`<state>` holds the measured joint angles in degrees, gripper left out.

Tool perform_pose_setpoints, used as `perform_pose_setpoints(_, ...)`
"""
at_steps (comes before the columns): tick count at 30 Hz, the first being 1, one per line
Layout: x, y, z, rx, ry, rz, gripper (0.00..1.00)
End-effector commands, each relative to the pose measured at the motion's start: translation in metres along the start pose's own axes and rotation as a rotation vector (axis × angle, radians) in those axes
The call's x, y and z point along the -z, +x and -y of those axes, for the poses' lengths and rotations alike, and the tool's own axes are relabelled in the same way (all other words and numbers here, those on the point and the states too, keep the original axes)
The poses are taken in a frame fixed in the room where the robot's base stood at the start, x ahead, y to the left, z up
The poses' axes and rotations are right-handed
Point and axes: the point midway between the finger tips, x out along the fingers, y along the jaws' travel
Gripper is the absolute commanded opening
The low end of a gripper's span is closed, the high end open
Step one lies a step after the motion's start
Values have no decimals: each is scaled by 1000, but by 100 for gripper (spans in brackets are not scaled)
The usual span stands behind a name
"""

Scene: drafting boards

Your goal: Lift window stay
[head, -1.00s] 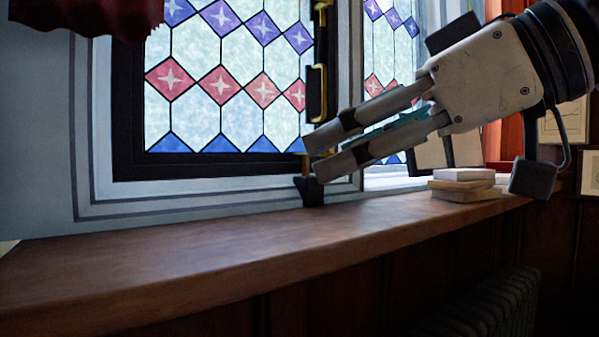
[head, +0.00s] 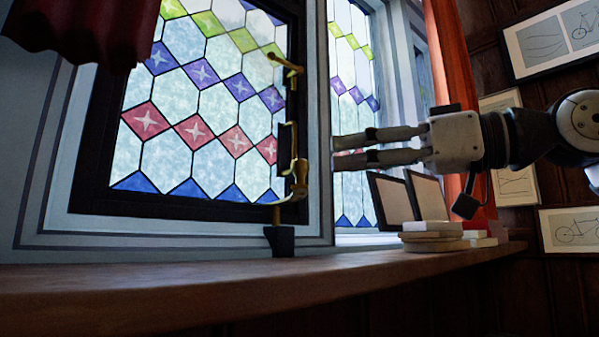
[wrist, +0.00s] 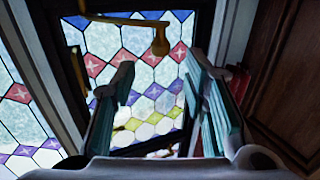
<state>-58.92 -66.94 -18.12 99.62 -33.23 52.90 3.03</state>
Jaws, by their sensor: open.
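A brass window stay (head: 297,190) is at the lower right corner of the stained-glass window, its curved lower end by a dark block (head: 280,241) on the sill. In the wrist view a brass bar with a rounded knob (wrist: 160,42) lies ahead of the fingertips; I take it for the same stay. My gripper (head: 336,151) is open and empty, level, pointing left. In the head view its tips are right of the stay and slightly above its lower end, with a visible gap. The wrist view shows my gripper (wrist: 160,68) with fingers spread apart.
The wooden sill (head: 150,295) is mostly clear. Stacked books (head: 432,237) and leaning frames (head: 392,200) stand on it below my wrist. A second brass handle (head: 286,64) is higher on the window edge. A red curtain (head: 452,40) hangs behind my arm.

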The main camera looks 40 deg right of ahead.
Motion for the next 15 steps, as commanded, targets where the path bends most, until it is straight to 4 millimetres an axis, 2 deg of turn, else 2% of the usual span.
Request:
perform_pose_setpoints(3,-2,26,1,3,-1,4,41)
perform_pose_setpoints(9,-2,61,1,3,-1,2,41)
perform_pose_setpoints(15,-1,82,1,0,-1,1,41)
